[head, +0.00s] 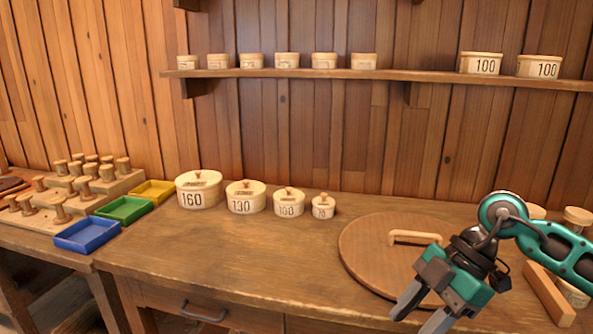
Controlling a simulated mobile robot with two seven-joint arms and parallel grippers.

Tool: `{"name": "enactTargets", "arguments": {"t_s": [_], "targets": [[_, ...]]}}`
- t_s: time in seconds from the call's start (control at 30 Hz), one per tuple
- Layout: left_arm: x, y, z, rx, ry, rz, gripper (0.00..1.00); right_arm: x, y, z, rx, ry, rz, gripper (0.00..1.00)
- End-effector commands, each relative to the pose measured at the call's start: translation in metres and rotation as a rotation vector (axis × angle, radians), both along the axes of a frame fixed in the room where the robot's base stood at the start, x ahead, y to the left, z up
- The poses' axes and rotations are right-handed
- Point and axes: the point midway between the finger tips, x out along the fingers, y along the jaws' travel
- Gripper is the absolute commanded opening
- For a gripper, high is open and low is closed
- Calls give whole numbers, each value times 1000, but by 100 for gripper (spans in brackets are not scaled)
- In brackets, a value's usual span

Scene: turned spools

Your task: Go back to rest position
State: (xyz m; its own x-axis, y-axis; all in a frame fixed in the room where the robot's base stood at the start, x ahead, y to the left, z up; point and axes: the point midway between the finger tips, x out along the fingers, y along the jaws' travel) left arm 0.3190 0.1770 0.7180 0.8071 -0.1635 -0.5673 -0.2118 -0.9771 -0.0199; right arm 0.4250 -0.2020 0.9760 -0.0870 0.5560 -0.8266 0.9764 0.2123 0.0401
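My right gripper (414,322) comes in from the right, over the front edge of the bench (240,262). Its two grey fingers point down and to the left, with a gap between them and nothing held. It partly covers a round wooden lid (370,240) with a bar handle (415,237), which lies on the bench. I cannot tell whether the gripper touches the bench edge. My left gripper is not in view.
Lidded round boxes marked 160 (198,190), 130 (245,197) and others stand at the bench's back. Blue (87,235), green (124,210) and yellow (153,193) trays and turned spools are at left. A shelf (420,76) holds several boxes. The bench's front middle is clear.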

Motion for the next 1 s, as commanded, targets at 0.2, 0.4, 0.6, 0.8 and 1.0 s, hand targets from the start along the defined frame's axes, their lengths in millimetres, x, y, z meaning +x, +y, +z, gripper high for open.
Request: {"name": "enactTargets", "arguments": {"t_s": [0.2,0.4,0.6,0.8,1.0], "targets": [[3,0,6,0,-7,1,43,-24,114,8,664,-135,121,47],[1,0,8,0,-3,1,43,-11,147,29,1130,-343,-180,47],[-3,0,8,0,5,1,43,17,113,-11,1204,-500,-751,47],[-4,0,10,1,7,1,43,-6,57,-124,861,-460,-1294,47],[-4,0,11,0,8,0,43,-72,30,-214,498,-291,-1508,47]]}}
